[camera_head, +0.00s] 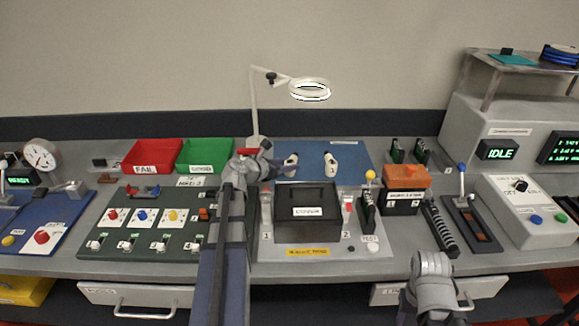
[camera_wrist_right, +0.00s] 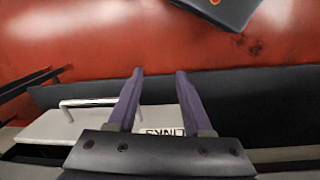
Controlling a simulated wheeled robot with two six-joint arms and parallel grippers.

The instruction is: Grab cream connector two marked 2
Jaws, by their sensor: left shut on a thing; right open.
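Two cream connectors show on the blue mat (camera_head: 350,150) in the head view. The left cream connector (camera_head: 291,161) is at my left gripper's fingertips, and the gripper (camera_head: 283,167) is shut on it. Part of this connector is hidden by the gripper, and I cannot read its number. The right cream connector (camera_head: 331,164) stands apart from the gripper, with a small dark mark I cannot read for sure. My right gripper (camera_wrist_right: 158,72) is open and empty in the right wrist view, away from the connectors, near the bench front.
A black-lidded box (camera_head: 307,198) on a grey station stands just in front of the mat. Red (camera_head: 153,151) and green (camera_head: 205,152) bins stand left of it. An orange-topped box (camera_head: 404,178) stands to the right. A ring lamp (camera_head: 310,88) hangs above.

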